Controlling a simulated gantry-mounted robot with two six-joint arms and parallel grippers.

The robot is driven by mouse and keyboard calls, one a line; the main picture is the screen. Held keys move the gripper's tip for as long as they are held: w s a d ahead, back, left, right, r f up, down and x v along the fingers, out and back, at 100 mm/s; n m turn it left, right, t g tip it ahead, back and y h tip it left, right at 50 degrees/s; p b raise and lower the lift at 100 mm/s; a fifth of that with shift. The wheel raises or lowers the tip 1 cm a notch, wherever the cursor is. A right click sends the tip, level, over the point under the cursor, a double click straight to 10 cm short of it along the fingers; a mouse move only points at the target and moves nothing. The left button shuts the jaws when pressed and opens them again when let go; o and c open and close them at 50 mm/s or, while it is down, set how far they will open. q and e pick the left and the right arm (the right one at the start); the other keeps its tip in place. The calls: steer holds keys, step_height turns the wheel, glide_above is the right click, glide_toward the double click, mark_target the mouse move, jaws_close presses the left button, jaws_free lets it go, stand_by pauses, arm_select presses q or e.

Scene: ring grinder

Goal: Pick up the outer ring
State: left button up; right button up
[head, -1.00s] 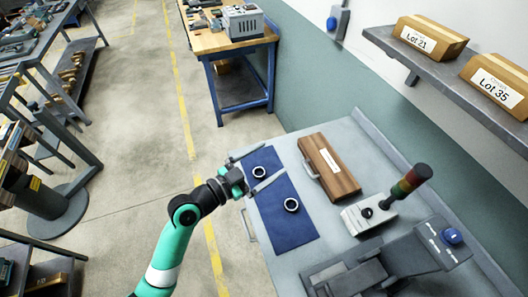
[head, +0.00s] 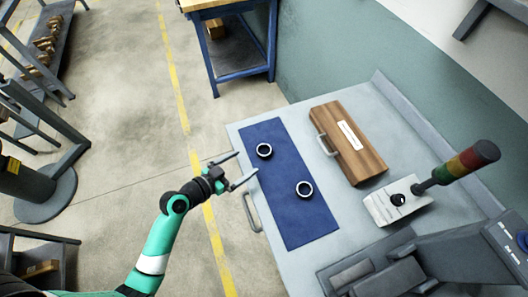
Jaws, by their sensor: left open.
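Two small metal rings lie flat on a dark blue mat (head: 305,228) on the grey workbench. The upper ring (head: 264,156) is nearer the gripper; the lower ring (head: 304,196) lies farther right and looks slightly larger. I cannot tell for sure which is the outer ring. My left gripper (head: 247,162) is open and empty at the bench's left edge. Its two fingers point right toward the mat, and its tips appear just left of the upper ring, apart from it. Its height above the bench is unclear. My right gripper is not in view.
A wooden case (head: 352,160) with a handle lies right of the mat. A bench handle (head: 251,212) sticks out below the gripper.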

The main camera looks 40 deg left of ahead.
arm_select(q)
glide_toward(268, 147)
steer(key=shift+b+x, duration=0.3)
steer(key=shift+x, duration=0.85)
steer(key=shift+b+x, duration=0.45)
steer(key=shift+x, duration=2.3)
steer(key=c, duration=1.4)
steer(key=shift+r, duration=0.1)
steer(key=shift+c, duration=0.8)
steer(key=shift+r, duration=0.1)
